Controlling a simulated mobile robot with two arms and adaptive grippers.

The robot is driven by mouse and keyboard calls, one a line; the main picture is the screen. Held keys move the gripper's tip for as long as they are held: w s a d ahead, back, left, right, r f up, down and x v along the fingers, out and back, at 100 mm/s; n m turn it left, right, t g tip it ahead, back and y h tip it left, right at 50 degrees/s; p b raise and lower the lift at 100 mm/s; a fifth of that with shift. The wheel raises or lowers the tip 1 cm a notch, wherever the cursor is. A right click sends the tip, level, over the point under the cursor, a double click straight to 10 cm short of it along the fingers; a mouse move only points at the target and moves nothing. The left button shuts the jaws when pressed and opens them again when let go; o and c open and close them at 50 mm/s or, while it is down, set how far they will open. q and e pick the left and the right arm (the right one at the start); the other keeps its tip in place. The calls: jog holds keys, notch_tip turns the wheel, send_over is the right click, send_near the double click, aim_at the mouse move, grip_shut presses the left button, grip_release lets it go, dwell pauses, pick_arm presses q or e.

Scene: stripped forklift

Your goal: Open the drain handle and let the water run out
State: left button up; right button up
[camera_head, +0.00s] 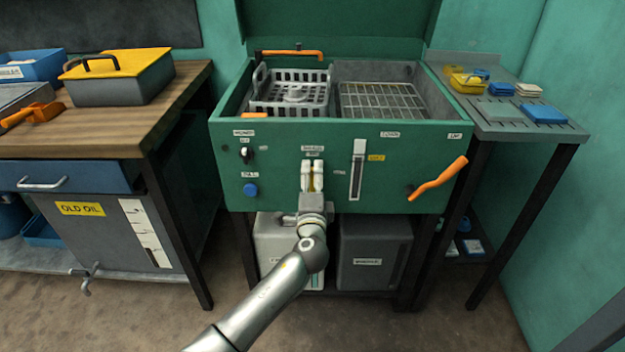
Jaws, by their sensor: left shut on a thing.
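The green wash tank (270,180) stands in the middle, its front panel facing me. My left gripper (312,178) is at the middle of this panel, under a small label I cannot read. Its pale fingers are shut on a small yellowish handle (313,183), mostly hidden between them. I cannot tell for sure that this is the drain handle. An orange lever (438,184) sticks out at the panel's right, tilted up to the right. No running water shows. My right gripper is not in view.
A white basket (290,104) and a wire rack (382,101) sit in the tank. A grey container (375,257) stands below. A wooden bench (150,122) is at the left and a grey side table (500,125) at the right. The floor in front is clear.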

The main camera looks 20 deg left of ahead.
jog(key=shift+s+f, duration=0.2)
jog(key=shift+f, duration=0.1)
pick_arm(q)
jog(key=o, duration=0.9)
jog(key=shift+d, duration=0.1)
jog(key=shift+o, duration=0.2)
jog(key=shift+s, duration=0.1)
jog(key=v, duration=1.1)
jog(key=shift+s, duration=0.35)
jog(key=shift+d, duration=0.1)
